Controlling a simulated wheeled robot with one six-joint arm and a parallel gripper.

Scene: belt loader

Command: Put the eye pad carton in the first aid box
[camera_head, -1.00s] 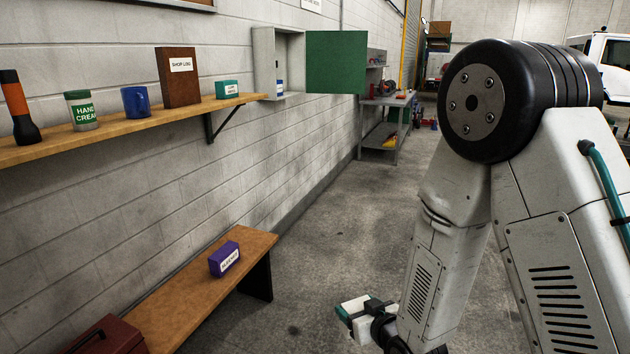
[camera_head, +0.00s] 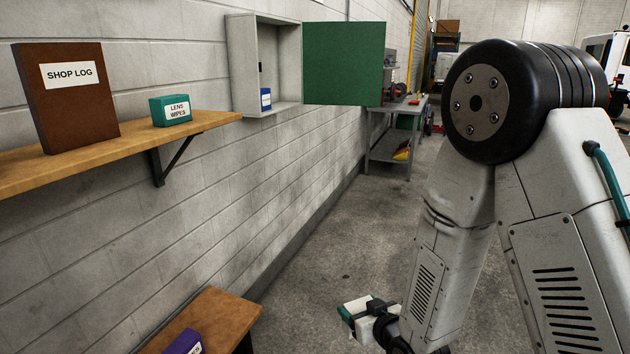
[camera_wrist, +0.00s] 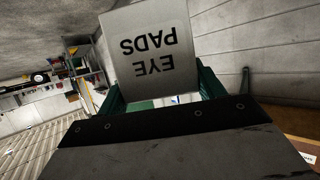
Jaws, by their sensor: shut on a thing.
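The eye pad carton (camera_wrist: 150,50) is pale, with "EYE PADS" printed upside down in the wrist view. My gripper (camera_wrist: 160,88) is shut on it, a green finger on each side. In the head view the gripper (camera_head: 352,318) is low in the picture, over the floor right of the bench, and the carton is only a small pale block there. The first aid box (camera_head: 237,75) is a pale wall cabinet, up left of my gripper and well apart from it. Its green door (camera_head: 344,62) stands open to the right. A small blue-and-white carton (camera_head: 266,99) stands inside.
A wooden shelf (camera_head: 60,164) left of the box holds a brown shop log (camera_head: 72,110) and a teal lens wipes carton (camera_head: 171,111). A low bench (camera_head: 215,315) below bears a purple carton (camera_head: 185,343). The floor (camera_head: 330,240) along the wall is clear.

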